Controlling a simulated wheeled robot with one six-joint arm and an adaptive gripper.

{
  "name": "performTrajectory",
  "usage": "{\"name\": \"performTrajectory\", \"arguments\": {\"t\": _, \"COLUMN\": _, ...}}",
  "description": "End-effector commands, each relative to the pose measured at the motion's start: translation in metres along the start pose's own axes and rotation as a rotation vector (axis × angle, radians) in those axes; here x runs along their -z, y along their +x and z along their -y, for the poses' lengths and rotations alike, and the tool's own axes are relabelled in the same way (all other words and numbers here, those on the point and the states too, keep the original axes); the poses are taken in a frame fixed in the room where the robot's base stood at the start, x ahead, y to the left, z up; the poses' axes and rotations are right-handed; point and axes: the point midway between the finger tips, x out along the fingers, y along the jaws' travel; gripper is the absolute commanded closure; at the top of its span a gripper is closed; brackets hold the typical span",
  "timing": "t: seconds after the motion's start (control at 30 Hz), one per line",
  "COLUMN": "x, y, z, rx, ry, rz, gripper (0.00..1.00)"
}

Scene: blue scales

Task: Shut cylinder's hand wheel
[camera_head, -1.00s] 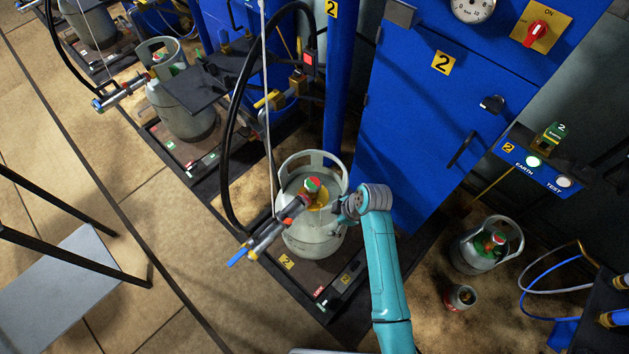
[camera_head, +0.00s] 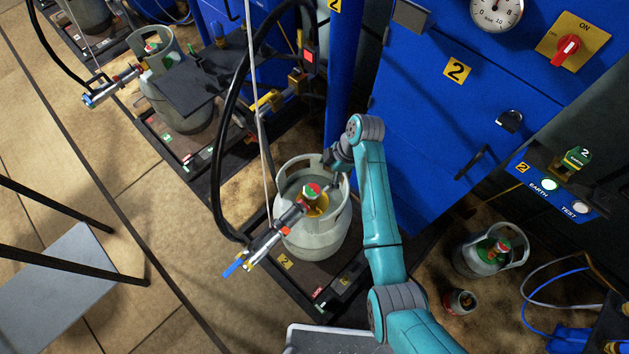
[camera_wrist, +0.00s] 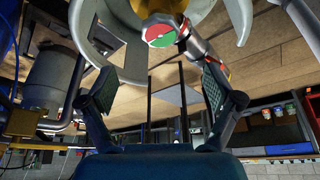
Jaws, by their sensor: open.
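The grey cylinder (camera_head: 322,232) stands upright on the platform of scale 2. Its hand wheel (camera_head: 311,191), red and green on top, sits above the brass valve inside the collar. A filling head with a blue lever (camera_head: 262,246) is attached at the valve, on the left side. My gripper (camera_head: 334,162) is at the far right side of the collar, apart from the wheel; its fingers are small and partly hidden in the head view. In the wrist view, my gripper (camera_wrist: 165,95) is open and empty, and the hand wheel (camera_wrist: 161,35) shows beyond the fingertips, beside the collar (camera_wrist: 95,35).
A black hose (camera_head: 222,150) and a thin hanging rod stand left of the cylinder. The blue cabinet (camera_head: 455,120) rises behind it. A second cylinder on a scale (camera_head: 180,95) is at upper left.

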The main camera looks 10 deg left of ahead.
Motion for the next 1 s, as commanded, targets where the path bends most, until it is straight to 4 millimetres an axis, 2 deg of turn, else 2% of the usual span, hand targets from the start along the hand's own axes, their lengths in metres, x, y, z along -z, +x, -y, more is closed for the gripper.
{"name": "performTrajectory", "arguments": {"t": 0.5, "x": 0.000, "y": 0.083, "z": 0.000, "rx": 0.001, "ry": 0.001, "rz": 0.000, "gripper": 0.10}}
{"name": "performTrajectory", "arguments": {"t": 0.7, "x": 0.000, "y": 0.097, "z": 0.000, "rx": -0.001, "ry": 0.001, "rz": 0.000, "gripper": 0.10}}
{"name": "performTrajectory", "arguments": {"t": 1.0, "x": 0.000, "y": 0.100, "z": 0.000, "rx": -0.002, "ry": 0.001, "rz": 0.001, "gripper": 0.10}}
